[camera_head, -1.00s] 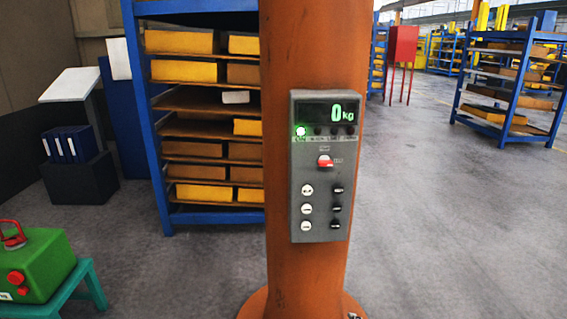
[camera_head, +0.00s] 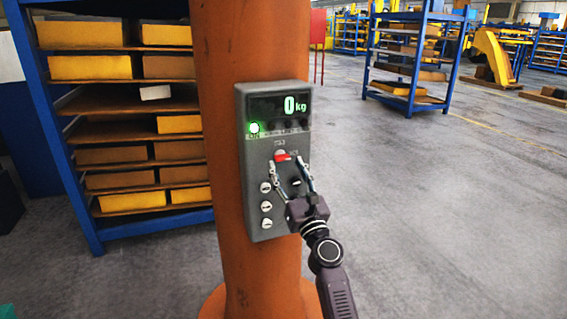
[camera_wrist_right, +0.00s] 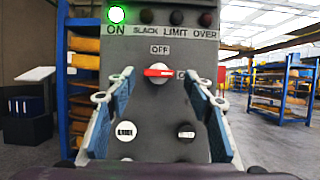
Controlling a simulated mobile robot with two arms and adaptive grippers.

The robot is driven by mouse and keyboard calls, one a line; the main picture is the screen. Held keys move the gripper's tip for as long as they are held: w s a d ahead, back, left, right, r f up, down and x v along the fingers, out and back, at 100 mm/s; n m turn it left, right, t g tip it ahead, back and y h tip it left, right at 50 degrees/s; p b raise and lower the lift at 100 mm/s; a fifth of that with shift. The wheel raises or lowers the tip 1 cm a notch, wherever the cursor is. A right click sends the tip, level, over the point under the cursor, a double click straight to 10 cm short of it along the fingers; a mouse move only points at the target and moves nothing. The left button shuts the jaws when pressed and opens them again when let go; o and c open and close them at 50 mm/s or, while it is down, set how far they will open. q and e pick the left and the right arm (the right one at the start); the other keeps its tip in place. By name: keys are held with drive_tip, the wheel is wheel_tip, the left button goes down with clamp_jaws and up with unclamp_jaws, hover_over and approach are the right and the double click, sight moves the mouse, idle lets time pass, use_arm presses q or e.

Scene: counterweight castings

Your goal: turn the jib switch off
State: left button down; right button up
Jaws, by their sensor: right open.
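The jib switch (camera_head: 283,157) is a red-handled rotary knob on a grey control panel (camera_head: 243,205) fixed to an orange column. In the right wrist view the switch (camera_wrist_right: 159,71) lies level, its handle pointing right at a partly hidden label; "OFF" is printed above it. A green lamp (camera_wrist_right: 116,14) marked "ON" is lit, and the display (camera_head: 281,106) reads 0 kg. My right gripper (camera_head: 288,167) is open at the panel, its fingers on either side below the switch, with nothing between them. I cannot tell whether they touch the panel. My left gripper is out of view.
White buttons (camera_head: 266,206) sit below the switch, and some of the panel's lower right is hidden by my gripper. A blue shelf rack (camera_head: 143,228) with yellow and brown boxes stands behind the column (camera_head: 227,150). Open floor (camera_head: 440,220) lies to the right.

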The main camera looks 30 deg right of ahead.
drive_tip(key=shift+x, duration=0.75)
drive_tip(key=shift+w, duration=0.15)
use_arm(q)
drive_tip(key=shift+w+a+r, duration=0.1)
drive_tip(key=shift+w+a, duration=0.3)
use_arm(e)
drive_tip(key=shift+c, duration=0.7)
drive_tip(key=c, duration=1)
